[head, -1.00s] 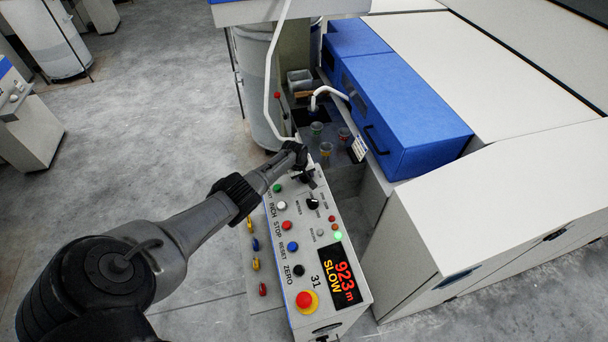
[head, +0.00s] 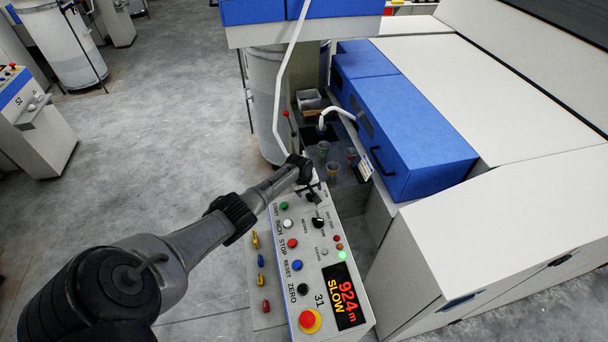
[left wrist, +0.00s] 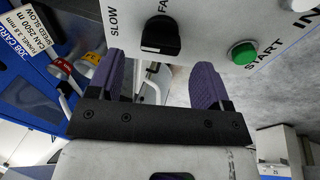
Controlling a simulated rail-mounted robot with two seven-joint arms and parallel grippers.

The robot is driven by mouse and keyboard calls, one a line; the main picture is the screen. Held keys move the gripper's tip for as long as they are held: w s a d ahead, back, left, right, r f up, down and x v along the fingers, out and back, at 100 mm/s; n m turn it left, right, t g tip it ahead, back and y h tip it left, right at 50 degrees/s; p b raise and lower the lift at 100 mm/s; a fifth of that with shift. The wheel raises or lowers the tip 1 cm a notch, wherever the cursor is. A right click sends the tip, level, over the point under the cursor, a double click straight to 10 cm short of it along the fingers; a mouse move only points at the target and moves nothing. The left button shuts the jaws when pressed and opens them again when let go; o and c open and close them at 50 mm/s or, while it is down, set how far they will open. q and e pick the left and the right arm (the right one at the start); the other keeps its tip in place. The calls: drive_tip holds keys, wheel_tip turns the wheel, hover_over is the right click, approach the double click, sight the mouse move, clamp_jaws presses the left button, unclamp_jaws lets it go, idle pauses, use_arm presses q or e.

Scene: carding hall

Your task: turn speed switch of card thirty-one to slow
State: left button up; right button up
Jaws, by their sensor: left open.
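The control panel of card thirty-one (head: 308,255) stands in front of my left arm, marked 31. Its display (head: 345,296) reads 924 m and SLOW. The speed switch is a black knob at the panel's far end; in the left wrist view the knob (left wrist: 161,35) shows between the labels SLOW and a partly hidden FA. My left gripper (left wrist: 162,62) is open, its two purple fingers apart just short of the knob and not around it. In the head view my left gripper (head: 309,187) hides most of the switch. My right gripper is out of view.
A green START button (left wrist: 243,53) sits beside the knob. Another black knob (head: 318,222), several coloured buttons and a red emergency stop (head: 308,320) are on the panel. A blue machine cover (head: 420,135) stands to the right; a can (head: 268,95) stands behind.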

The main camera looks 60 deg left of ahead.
use_arm(q)
drive_tip(key=p+v, duration=0.2)
drive_tip(key=v, duration=0.7)
drive_tip(key=shift+r, duration=0.4)
drive_tip(key=shift+s, duration=0.1)
